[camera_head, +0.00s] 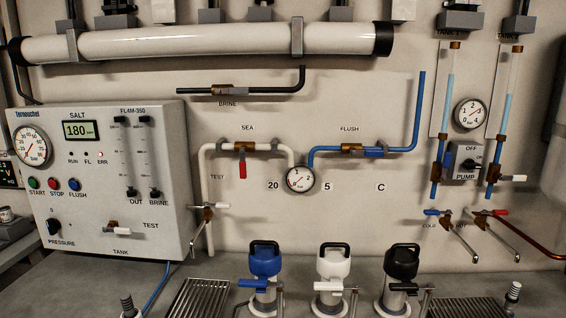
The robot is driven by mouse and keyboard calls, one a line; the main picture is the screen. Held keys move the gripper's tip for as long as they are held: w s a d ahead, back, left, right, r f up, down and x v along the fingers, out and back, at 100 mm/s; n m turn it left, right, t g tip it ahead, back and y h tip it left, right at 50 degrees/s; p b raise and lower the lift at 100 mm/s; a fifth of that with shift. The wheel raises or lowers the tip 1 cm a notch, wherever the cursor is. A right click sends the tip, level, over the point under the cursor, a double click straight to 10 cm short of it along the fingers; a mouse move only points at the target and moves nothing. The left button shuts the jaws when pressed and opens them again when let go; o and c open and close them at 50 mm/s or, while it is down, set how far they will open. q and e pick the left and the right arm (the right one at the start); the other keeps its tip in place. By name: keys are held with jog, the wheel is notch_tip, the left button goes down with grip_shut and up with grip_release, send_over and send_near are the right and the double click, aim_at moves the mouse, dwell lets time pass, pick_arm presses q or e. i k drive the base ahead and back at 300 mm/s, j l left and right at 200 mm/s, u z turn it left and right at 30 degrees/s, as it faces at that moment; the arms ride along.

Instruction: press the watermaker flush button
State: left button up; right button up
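The watermaker control box (110,165) is on the left, with its front panel facing me. Its blue round FLUSH button (74,184) is at the right end of a row of three, above its label. The green START button (33,183) and the red STOP button (54,183) sit to its left. A small display (80,130) above reads 180 under the word SALT. RUN, FL and ERR lamps are below it. Nothing covers the FLUSH button. Neither of my grippers is in view.
A pressure knob (53,227) and a tank/test lever (115,230) are lower on the box. A tap (208,211) stands off its right side. Blue (265,262), white (333,264) and black (402,263) handled units stand on the counter (215,268). Space before the buttons looks clear.

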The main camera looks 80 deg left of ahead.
aim_at(73, 185)
jog(key=u, duration=3.55)
